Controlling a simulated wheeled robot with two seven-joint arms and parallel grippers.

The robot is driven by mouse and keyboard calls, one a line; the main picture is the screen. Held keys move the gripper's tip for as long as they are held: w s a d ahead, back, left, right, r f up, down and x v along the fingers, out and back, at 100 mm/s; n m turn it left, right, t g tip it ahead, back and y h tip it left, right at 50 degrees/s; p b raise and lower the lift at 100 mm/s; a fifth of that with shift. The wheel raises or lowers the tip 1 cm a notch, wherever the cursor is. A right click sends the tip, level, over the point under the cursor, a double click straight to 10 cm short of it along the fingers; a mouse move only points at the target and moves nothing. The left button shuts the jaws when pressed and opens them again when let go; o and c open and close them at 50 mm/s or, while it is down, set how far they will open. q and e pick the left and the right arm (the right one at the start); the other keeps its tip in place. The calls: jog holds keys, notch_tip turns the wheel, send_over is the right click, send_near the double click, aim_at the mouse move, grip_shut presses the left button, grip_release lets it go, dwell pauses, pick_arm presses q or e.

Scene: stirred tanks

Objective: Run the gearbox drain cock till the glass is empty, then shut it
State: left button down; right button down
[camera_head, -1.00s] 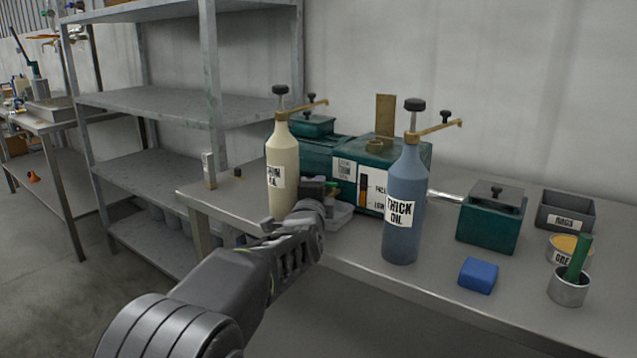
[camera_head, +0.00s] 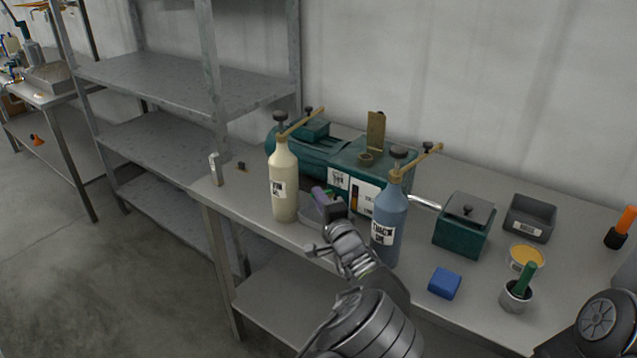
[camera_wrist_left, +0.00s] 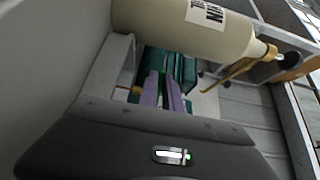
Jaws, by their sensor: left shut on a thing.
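The green gearbox (camera_head: 372,158) stands at the back of the bench with its brass flap raised. Its narrow sight glass (camera_head: 354,199) shows on the front beside a white label; the oil level is too small to tell. My left gripper (camera_head: 319,193) is at the gearbox's front, low between two bottles. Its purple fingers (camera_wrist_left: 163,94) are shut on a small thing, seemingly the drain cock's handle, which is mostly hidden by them. A pale tray (camera_head: 312,212) shows below the fingers, partly covered by my gripper. The right gripper is not in view.
A cream thin-oil bottle (camera_head: 284,187) stands close left of my gripper, a blue thick-oil bottle (camera_head: 390,218) close right. Further right are a green box (camera_head: 464,226), blue block (camera_head: 445,283), grey bin (camera_head: 530,218) and grease tin (camera_head: 526,257). Empty shelves (camera_head: 180,80) stand left.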

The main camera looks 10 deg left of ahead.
pick_arm(q)
jog(key=shift+r, duration=0.1)
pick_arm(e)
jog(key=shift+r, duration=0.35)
pick_arm(q)
jog(key=c, duration=1.5)
grip_release()
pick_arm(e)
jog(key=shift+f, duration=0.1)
